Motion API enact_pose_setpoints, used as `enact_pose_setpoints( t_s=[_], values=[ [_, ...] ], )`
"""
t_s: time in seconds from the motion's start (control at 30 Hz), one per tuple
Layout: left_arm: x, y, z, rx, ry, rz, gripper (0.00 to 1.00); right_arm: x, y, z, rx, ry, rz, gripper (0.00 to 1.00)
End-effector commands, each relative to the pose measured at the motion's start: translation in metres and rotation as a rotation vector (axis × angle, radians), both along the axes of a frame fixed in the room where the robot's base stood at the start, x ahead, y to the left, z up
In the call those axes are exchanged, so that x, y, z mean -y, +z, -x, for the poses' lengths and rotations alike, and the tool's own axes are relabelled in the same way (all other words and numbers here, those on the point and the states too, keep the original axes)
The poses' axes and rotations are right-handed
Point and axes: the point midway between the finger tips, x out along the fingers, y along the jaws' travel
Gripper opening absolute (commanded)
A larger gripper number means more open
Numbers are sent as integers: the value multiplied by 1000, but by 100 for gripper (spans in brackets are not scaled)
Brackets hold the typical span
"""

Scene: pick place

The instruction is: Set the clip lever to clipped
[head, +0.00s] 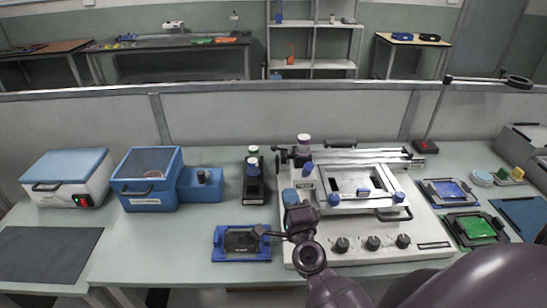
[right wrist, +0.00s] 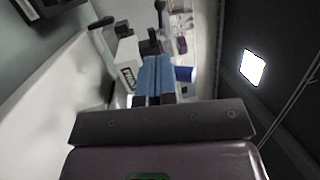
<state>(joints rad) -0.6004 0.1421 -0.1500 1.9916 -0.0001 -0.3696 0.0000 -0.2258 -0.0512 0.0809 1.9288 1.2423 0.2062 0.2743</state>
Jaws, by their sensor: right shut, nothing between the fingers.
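My right gripper (head: 290,197) has blue fingers and is at the left side of the white printer-like machine (head: 420,225). In the right wrist view the blue fingers (right wrist: 155,72) are together and hold nothing. Beyond them are a white labelled block (right wrist: 128,62), a blue knob (right wrist: 185,74) and dark levers or knobs (right wrist: 150,45). I cannot tell which part is the clip lever; contact with the fingers is unclear. A blue fixture (head: 228,256) with a dark insert lies left of my right wrist. My left gripper is not in view.
Black-framed trays with blue (head: 448,192) and green (head: 478,228) boards lie at the right. The bench front between the dark mat and blue fixture is clear.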

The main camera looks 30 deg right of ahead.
Motion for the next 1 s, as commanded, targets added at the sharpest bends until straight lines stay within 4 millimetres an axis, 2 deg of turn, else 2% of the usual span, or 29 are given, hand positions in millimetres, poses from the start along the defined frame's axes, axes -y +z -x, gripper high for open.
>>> enact_pose_setpoints(
  t_s=[0.17, 0.33, 1.0],
  values=[
    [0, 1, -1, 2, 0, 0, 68, 0, 0, -1, -1, 1, 2, 0],
    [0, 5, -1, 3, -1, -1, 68, 5, 4, -13, 1, 2, 3, 0],
    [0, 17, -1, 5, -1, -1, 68, 41, 24, -112, 0, 2, 5, 0]
  ],
)
